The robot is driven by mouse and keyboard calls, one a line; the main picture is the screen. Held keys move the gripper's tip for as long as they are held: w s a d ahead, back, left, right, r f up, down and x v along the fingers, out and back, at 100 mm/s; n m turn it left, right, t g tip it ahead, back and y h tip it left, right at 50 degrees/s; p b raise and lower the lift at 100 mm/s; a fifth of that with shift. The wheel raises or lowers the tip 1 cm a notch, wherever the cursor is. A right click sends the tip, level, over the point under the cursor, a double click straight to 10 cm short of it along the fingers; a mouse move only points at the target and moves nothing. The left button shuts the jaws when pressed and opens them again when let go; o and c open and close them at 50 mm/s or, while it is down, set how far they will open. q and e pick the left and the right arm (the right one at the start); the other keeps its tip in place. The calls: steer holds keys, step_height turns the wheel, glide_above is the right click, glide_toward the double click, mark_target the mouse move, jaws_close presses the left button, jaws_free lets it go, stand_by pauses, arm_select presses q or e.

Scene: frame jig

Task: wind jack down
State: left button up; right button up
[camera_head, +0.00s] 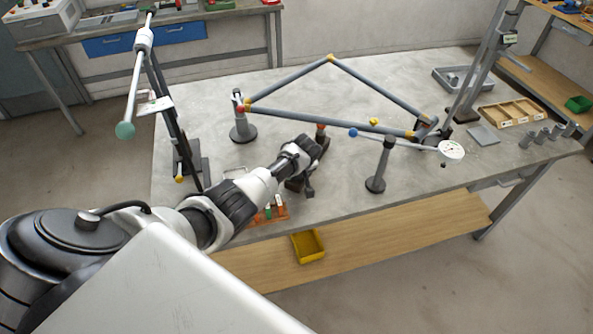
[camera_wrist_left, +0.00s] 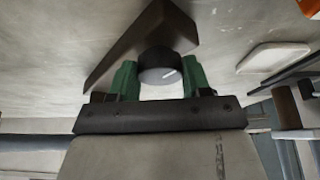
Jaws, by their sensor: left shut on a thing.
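My left gripper (camera_head: 306,184) reaches over the bench to the jack under the frame's lower tube. In the left wrist view its green fingers (camera_wrist_left: 160,80) are shut on the round dark knob (camera_wrist_left: 160,66), which has a white mark on its face. The jack's dark brown body (camera_wrist_left: 135,42) lies right behind the knob. In the head view the jack's orange-brown top (camera_head: 320,130) shows just below the lower tube (camera_head: 300,116); whether they touch is unclear. The gripper hides most of the jack there. The grey frame (camera_head: 290,77) rests on stands. My right gripper is out of view.
A dial gauge (camera_head: 451,150) and a post (camera_head: 379,170) stand to the right of the gripper. A tall dark stand (camera_head: 170,110) is at the left. An orange rack (camera_head: 268,214) lies near the front edge. A yellow bin (camera_head: 308,246) sits on the lower shelf.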

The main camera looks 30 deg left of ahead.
arm_select(q)
steer(key=n+b, duration=0.1)
steer(key=n, duration=0.1)
steer(key=n+g+b, duration=0.1)
steer(key=n, duration=0.1)
steer(key=shift+w+f+n+g+y, duration=0.1)
steer(key=shift+f+n+g+y, duration=0.05)
steer(key=shift+n+g+y, duration=0.15)
steer(key=shift+n+g+b, duration=0.7)
steer(key=shift+n+b, duration=0.7)
steer(key=shift+n, duration=0.3)
steer(key=shift+r, duration=0.2)
steer(key=o, duration=0.9)
steer(key=shift+d+r, duration=0.15)
steer(key=shift+r, duration=0.15)
steer(key=v, duration=1)
steer(key=shift+w+d, duration=0.1)
